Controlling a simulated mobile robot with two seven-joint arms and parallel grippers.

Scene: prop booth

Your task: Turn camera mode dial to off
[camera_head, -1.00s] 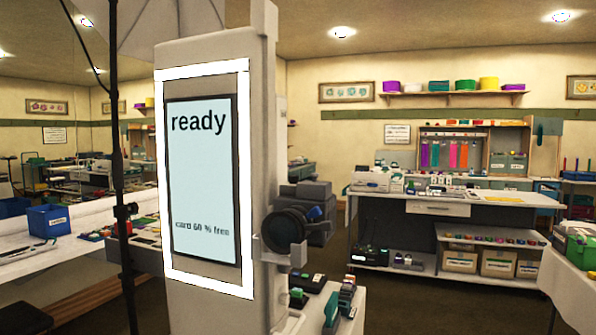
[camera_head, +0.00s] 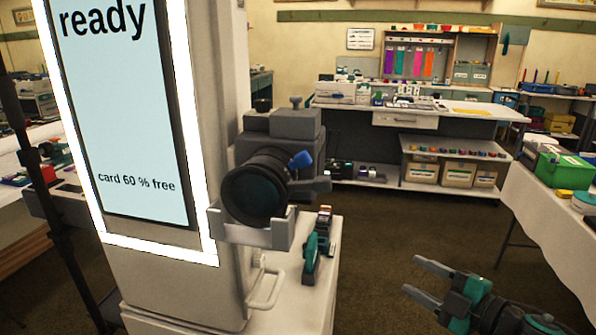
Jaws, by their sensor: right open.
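The camera (camera_head: 275,160) is a dark grey body with a large black lens facing me, held in a light grey bracket (camera_head: 255,232) on the side of the booth column. My right gripper (camera_head: 420,277) is at the lower right, open and empty, well apart from the camera. My left gripper is not in view.
The booth column (camera_head: 215,60) carries a lit screen (camera_head: 120,110) reading "ready" and "card 60 % free". A dark stand pole (camera_head: 28,160) is at left. A white cart (camera_head: 318,270) holds small items below the camera. Brown floor lies open before the back counter (camera_head: 400,145).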

